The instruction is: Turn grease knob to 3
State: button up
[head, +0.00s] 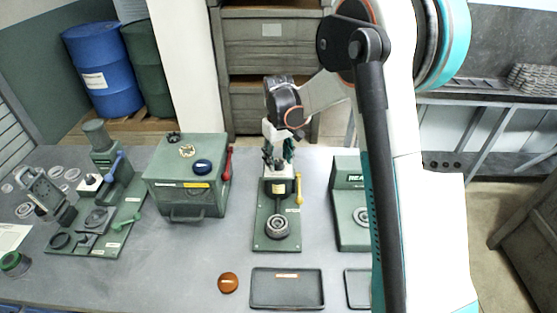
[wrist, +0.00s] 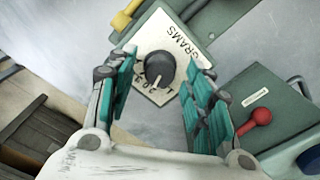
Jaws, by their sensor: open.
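The grease knob (wrist: 159,70) is a dark round knob with a pale pointer mark, on a cream dial plate (wrist: 165,35) marked "GRAMS". In the wrist view the pointer faces the lower edge of the picture. Small numerals beside the knob are partly hidden and I cannot read them surely. My gripper (wrist: 160,66) is open, its teal-padded fingers on either side of the knob, with gaps visible. I cannot tell how far above the knob the fingertips are. In the head view my gripper (head: 279,151) points down over the top of the green grease station (head: 262,238), hiding the knob.
A yellow lever (head: 298,190) is on the station's right side, and a bearing ring (head: 277,227) sits on its base. A green box (head: 186,178) with a red lever (head: 228,163) stands to the left. A dark tray (head: 287,303) lies in front.

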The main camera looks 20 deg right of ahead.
jog(key=shift+f, duration=0.2)
jog(key=c, duration=1.1)
jog(key=shift+m, duration=0.3)
jog(key=m+b, duration=0.1)
jog(key=m, duration=0.2)
jog(key=shift+m+b, duration=0.3)
jog(key=shift+m, duration=1.8)
